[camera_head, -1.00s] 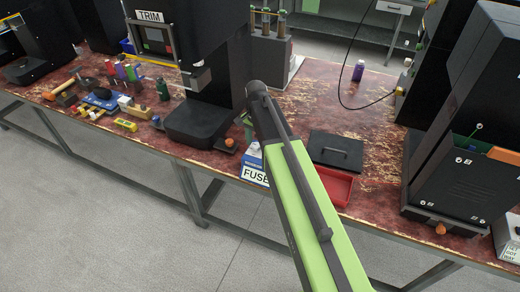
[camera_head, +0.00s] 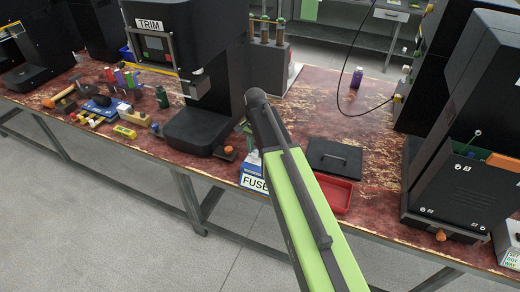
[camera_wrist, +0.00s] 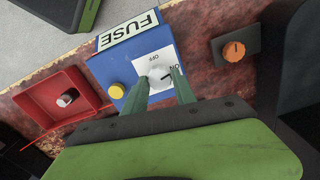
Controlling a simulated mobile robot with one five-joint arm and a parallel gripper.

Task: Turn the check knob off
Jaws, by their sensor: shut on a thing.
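A blue box labelled FUSE (camera_wrist: 117,65) shows in the wrist view, with a white plate marked OFF and ON and a yellow button (camera_wrist: 116,91). A pale round knob (camera_wrist: 156,74) sits on the plate, its dark mark on the side toward ON. My gripper (camera_wrist: 160,77), with green fingers, is shut on this knob, one finger on each side. No label reading "check" is legible. In the head view, the FUSE box (camera_head: 252,182) stands at the table's front edge, partly behind my arm, which hides the knob.
A red tray (camera_wrist: 38,92) lies left of the box in the wrist view. A dark block with an orange knob (camera_wrist: 234,51) sits to its right. The TRIM machine (camera_head: 200,125) stands left of the box in the head view; a dark machine (camera_head: 460,190) stands at right.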

